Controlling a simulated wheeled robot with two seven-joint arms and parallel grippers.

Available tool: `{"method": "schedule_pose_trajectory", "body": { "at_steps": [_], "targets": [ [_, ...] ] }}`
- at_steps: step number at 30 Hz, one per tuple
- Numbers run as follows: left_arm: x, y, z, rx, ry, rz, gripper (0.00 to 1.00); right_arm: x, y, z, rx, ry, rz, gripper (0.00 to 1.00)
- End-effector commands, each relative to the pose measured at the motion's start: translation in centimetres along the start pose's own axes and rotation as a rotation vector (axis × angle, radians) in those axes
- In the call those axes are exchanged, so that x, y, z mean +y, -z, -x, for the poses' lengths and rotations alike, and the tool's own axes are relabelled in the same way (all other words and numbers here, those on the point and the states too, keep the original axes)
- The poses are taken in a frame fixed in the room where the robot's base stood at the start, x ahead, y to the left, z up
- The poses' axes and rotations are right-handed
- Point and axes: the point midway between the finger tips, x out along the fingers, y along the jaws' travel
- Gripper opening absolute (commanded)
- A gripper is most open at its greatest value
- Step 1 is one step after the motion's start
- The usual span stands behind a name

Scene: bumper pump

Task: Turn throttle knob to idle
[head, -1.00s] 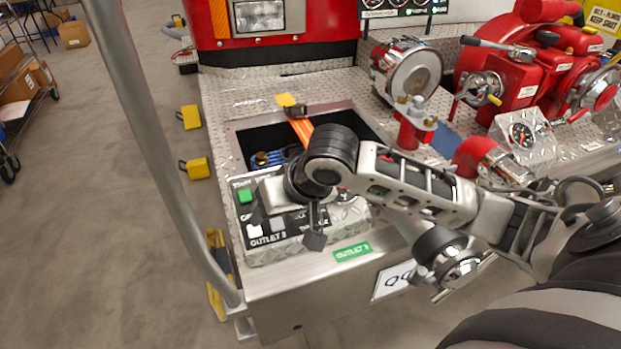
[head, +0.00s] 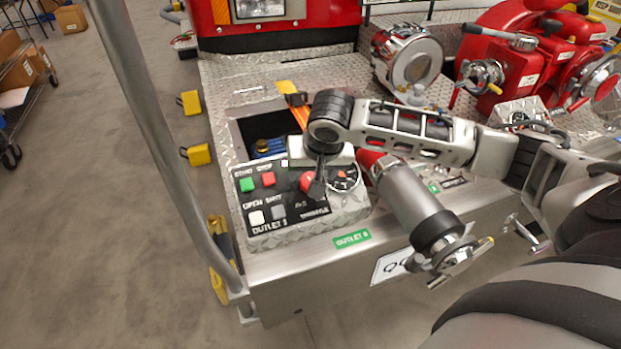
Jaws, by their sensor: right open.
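The throttle knob appears to be the red round knob (head: 307,181) on the black control panel (head: 297,207), left of a small gauge (head: 345,178). My right gripper (head: 317,186) hangs down over the panel, open. A dark finger overlaps the knob's right side in the head view; I cannot tell whether it touches. The finger and the pale gripper body hide part of the knob and the panel's back edge. The knob's pointer direction and idle mark are not readable. My left gripper is not in view.
Left of the knob are a green button (head: 247,185), a red button (head: 268,179), a white button (head: 257,217) and a grey button (head: 278,212). Behind the panel is an open recess (head: 262,128) with an orange strap. A metal-and-red outlet pipe (head: 410,205) stands close on the right.

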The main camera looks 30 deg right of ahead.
Motion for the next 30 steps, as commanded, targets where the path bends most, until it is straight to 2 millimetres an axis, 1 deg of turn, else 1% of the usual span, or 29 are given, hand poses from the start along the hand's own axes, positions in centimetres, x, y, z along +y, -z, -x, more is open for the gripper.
{"method": "schedule_pose_trajectory", "body": {
  "at_steps": [1, 3, 9, 12, 19, 20, 21, 23, 24, 25, 30],
  "targets": [
    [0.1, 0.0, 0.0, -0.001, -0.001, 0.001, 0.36, 0.0, 0.0, -1.0, -0.002, -0.001, -0.001, 0.6],
    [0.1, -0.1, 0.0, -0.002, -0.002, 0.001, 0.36, 0.0, -0.1, -2.1, -0.002, -0.001, 0.001, 0.6],
    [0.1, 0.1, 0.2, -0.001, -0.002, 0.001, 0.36, 0.0, 0.0, -4.0, 0.0, 0.0, 0.001, 0.6],
    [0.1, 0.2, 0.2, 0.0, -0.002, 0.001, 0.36, 0.0, 0.0, -4.4, 0.0, 0.001, 0.001, 0.6],
    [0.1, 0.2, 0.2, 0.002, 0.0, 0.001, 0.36, 0.0, 0.0, -4.4, 0.001, 0.001, 0.001, 0.6],
    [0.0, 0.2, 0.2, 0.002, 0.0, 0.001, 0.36, 0.0, 0.0, -4.4, 0.001, 0.001, 0.001, 0.57],
    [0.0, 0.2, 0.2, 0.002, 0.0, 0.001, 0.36, -0.1, 0.0, -4.4, 0.001, 0.001, 0.001, 0.46],
    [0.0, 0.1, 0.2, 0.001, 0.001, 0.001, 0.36, 0.0, 0.0, -4.4, 0.001, 0.001, 0.001, 0.3],
    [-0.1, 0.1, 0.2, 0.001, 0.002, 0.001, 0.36, -0.1, 0.0, -4.4, 0.001, 0.001, 0.001, 0.19],
    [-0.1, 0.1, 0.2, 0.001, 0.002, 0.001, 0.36, -0.1, 0.0, -4.4, 0.001, 0.002, 0.001, 0.16],
    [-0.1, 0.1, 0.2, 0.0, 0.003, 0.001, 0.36, -0.1, 0.0, -4.4, 0.001, 0.002, 0.004, 0.16]
  ]
}}
